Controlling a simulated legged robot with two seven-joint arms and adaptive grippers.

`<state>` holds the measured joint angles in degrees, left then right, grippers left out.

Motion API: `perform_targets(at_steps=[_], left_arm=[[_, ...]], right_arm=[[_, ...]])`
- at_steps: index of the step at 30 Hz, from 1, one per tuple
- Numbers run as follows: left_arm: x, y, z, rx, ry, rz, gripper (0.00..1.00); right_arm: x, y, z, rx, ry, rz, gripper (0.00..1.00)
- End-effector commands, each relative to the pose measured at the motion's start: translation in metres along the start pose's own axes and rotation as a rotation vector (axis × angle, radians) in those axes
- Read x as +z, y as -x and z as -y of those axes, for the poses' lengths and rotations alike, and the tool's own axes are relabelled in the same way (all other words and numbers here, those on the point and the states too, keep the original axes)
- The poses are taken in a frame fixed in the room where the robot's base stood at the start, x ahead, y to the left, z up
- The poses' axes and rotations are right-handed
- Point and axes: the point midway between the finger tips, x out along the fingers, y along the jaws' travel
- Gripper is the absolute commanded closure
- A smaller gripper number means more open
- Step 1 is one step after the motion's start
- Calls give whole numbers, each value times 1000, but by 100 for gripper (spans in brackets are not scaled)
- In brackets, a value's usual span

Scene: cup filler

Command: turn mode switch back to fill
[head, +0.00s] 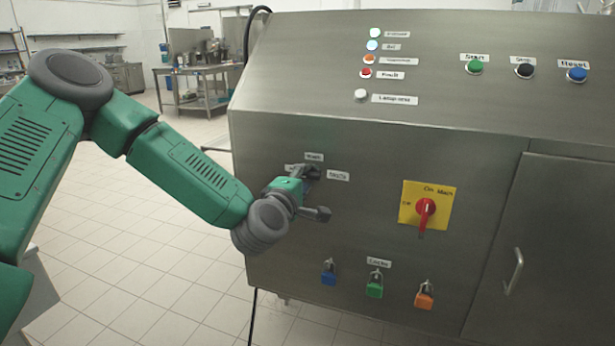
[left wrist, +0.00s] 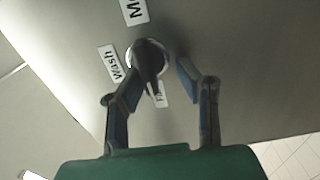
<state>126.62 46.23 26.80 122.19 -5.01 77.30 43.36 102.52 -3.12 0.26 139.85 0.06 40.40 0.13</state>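The mode switch, a black knob with a handle (left wrist: 149,62), shows in the left wrist view on the steel panel. Its handle points down in that picture and partly covers a label (left wrist: 160,94) that seems to read Fill. The Wash label (left wrist: 113,63) is left of the knob. My left gripper (left wrist: 162,82) is open, its fingers on either side of the handle. The left finger overlaps the knob's edge, and I cannot tell if it touches; the right finger is apart. In the head view my left gripper (head: 317,192) is at the panel and hides most of the switch. My right gripper is not in view.
A red rotary switch on a yellow plate (head: 427,206) is to the right of my gripper. Blue (head: 328,278), green (head: 375,290) and orange (head: 424,299) padlocks hang below. Indicator lights and push buttons are above. A cabinet door handle (head: 514,271) sticks out at far right.

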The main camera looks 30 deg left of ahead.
Motion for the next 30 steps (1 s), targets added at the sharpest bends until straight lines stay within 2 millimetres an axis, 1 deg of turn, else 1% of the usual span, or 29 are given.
perform_targets(at_steps=[7, 11, 14, 24, 27, 30], left_arm=[[2, -2, -4, 10, 0, 2, 69], [3, 3, -5, 12, -1, 3, 69], [3, 16, -5, 10, 0, 4, 69], [-1, 86, -1, 6, 2, 3, 69], [-2, 101, 0, 5, 3, 2, 69], [-2, 112, 0, 5, 3, 2, 69]], right_arm=[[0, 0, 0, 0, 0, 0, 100], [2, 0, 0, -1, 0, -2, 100], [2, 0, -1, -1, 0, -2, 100], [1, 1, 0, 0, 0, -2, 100], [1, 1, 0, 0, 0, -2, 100], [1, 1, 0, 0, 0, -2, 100]])
